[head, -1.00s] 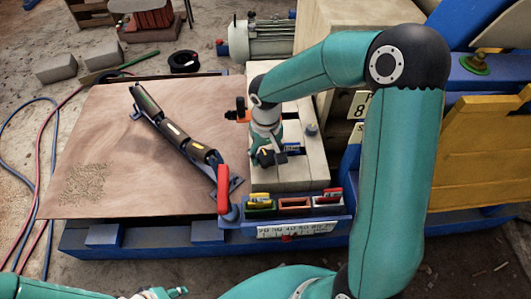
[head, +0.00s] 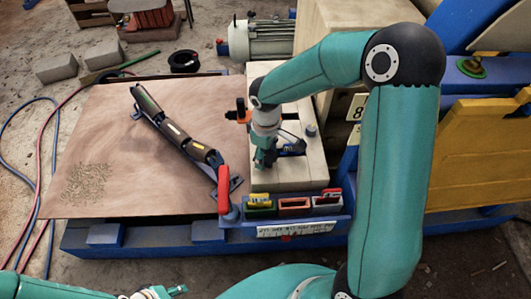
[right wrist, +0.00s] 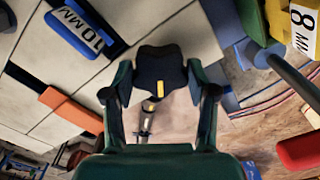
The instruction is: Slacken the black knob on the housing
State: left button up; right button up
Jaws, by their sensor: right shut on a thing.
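The black knob (right wrist: 160,66) is a dark lobed disc with a yellow mark, in the upper middle of the right wrist view. My right gripper (right wrist: 160,82) is shut on it, with one finger on each side. In the head view my right gripper (head: 264,160) reaches down to the pale housing (head: 307,180) and hides the knob. My left gripper (head: 168,292) is at the bottom left edge of the head view, far from the housing; its jaw opening is too small to judge.
A bar with a red handle (head: 223,188) lies on the brown sheet (head: 110,160) left of the housing. Coloured holders (head: 294,205) line the housing's front. A blue 10 MM piece (right wrist: 88,28) and an orange piece (right wrist: 70,108) lie near the gripper.

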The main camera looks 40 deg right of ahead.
aim_at(266, 156)
jog(key=shift+w+r, duration=0.1)
jog(key=shift+w, duration=0.05)
jog(key=o, duration=1.2)
jog(key=shift+c, duration=0.2)
notch_tip(266, 156, up, 12)
